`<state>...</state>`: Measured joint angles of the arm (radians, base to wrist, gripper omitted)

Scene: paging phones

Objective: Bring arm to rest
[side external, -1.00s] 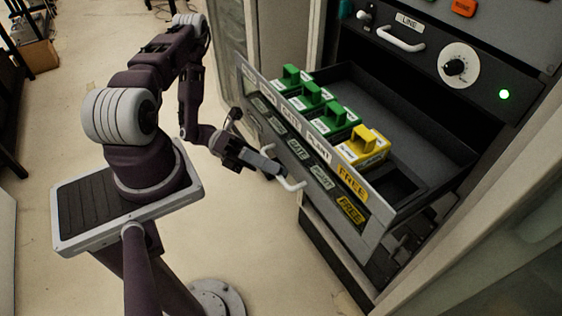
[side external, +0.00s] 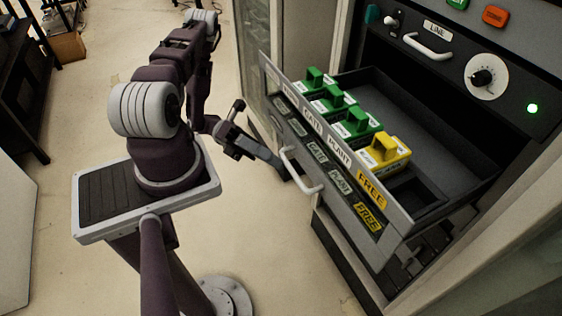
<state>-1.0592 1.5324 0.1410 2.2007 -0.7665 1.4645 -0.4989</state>
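My arm (side external: 178,75) reaches from its pedestal toward an open drawer (side external: 345,172). My gripper (side external: 259,134) is in front of the drawer, to the left of its pale handle (side external: 303,172). The fingers are spread, one pointing up and one toward the handle, with nothing seen between them. The tip of the lower finger is close to the upper end of the handle. I cannot tell whether they touch.
The drawer holds several green blocks (side external: 357,123) and a yellow block (side external: 384,151). Above it is a panel with a second handle (side external: 428,46), a white dial (side external: 486,77), a lit green lamp (side external: 532,108) and an orange button (side external: 495,16).

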